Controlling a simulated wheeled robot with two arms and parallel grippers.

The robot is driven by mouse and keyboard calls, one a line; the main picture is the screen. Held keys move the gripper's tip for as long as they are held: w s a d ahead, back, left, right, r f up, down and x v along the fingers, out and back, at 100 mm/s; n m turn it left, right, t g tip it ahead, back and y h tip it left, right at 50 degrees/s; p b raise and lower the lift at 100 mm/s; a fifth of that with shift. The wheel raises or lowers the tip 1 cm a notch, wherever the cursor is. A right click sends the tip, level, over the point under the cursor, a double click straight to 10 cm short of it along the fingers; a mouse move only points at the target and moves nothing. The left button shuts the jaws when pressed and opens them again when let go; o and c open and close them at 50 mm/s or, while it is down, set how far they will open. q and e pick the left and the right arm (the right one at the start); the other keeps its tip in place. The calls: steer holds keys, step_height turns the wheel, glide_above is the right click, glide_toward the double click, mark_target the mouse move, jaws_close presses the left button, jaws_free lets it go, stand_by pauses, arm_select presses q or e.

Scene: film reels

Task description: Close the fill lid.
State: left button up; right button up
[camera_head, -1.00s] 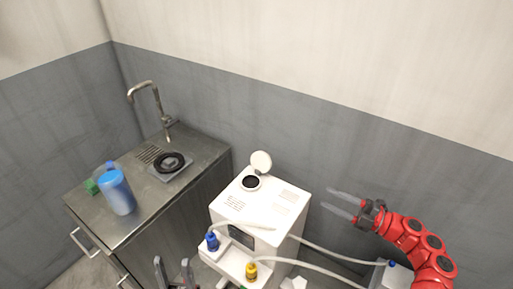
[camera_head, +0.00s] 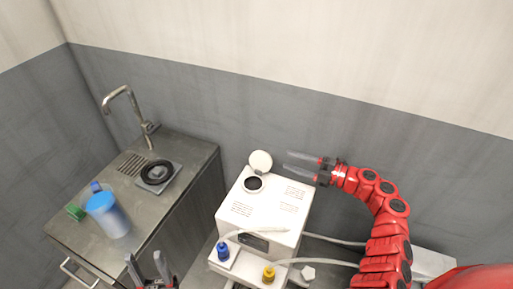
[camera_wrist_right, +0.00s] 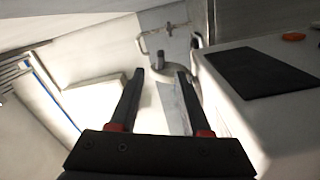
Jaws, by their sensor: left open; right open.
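The fill lid (camera_head: 261,162) is a round white disc standing open at the back edge of a white machine (camera_head: 262,212). The dark round fill opening (camera_head: 253,184) is uncovered just in front of it. My right gripper (camera_head: 286,160) is open and empty, its fingers pointing left toward the lid with a small gap in the picture; the depth between them is unclear. In the right wrist view the open fingers (camera_wrist_right: 161,74) show nothing between them, and I cannot make out the lid. My left gripper (camera_head: 150,262) is open and empty at the bottom edge, left of the machine.
On the left, a metal sink counter (camera_head: 160,215) holds a tap (camera_head: 128,96), a blue container (camera_head: 108,216) and a dark reel (camera_head: 157,172).

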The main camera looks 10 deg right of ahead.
mark_target(261, 150)
steer(key=p+x, duration=0.2)
steer(key=x, duration=0.9)
steer(key=shift+r, duration=0.1)
steer(key=shift+w+a, duration=0.25)
steer(key=shift+a, duration=0.3)
jaws_close()
stand_by(0.4)
